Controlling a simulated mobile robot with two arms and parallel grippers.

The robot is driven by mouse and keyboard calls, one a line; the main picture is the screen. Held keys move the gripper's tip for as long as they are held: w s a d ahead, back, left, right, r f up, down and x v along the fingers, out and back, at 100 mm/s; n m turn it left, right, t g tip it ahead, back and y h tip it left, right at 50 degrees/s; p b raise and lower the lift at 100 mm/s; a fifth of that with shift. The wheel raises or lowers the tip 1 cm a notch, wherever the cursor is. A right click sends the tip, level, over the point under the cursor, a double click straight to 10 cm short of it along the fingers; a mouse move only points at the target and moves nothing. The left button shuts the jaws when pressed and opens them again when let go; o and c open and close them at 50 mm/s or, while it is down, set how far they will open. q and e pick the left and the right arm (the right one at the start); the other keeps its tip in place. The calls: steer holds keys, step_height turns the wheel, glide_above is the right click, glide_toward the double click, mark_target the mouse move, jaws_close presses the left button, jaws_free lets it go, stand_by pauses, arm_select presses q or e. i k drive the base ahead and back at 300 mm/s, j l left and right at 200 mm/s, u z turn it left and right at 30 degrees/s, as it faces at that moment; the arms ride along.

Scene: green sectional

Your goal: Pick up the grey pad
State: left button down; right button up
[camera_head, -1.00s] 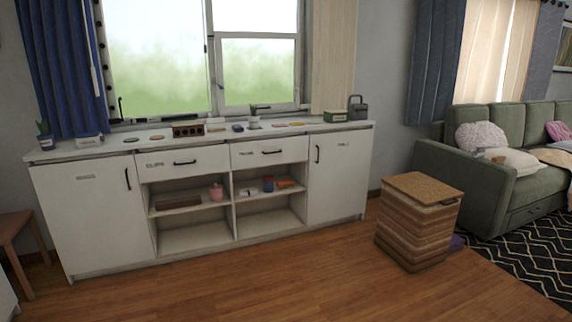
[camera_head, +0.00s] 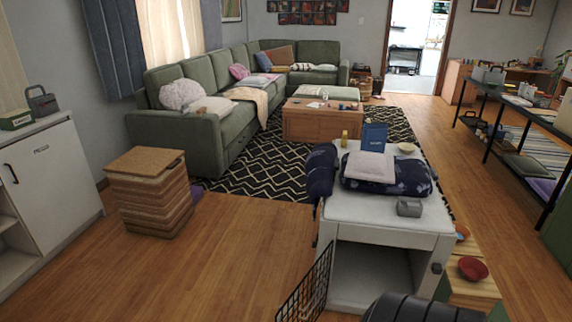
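I cannot tell for sure which thing is the grey pad. A pale, greyish-white flat pad or folded cloth (camera_head: 370,166) lies on a dark blue patterned cushion (camera_head: 412,180) on the white table (camera_head: 345,210). A dark grey-green flat cushion (camera_head: 521,167) lies on the lower level of the black rack at the right. Neither of my grippers is in view.
A woven basket with a lid (camera_head: 150,195) stands left of centre, with open wood floor (camera_head: 240,240) beside it. A black wire panel (camera_head: 306,288) and a dark rounded object (camera_head: 420,308) are at the bottom. The green sofa (camera_head: 210,130) and wooden coffee table (camera_head: 318,123) stand farther back.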

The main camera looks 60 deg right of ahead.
mark_target(377, 167)
steer(key=i+z, duration=0.15)
steer(key=z, duration=1.85)
steer(key=i+j+z, duration=0.15)
steer(key=j+z, duration=0.25)
steer(key=i+j+z, duration=0.15)
steer(key=j+z, duration=0.2)
steer(key=i+j+z, duration=0.1)
steer(key=j+z, duration=0.7)
steer(key=j, duration=0.55)
steer(key=k+j+z, duration=0.15)
steer(key=j, duration=0.4)
steer(key=k+j, duration=0.1)
steer(key=j, duration=0.45)
steer(key=k, duration=0.45)
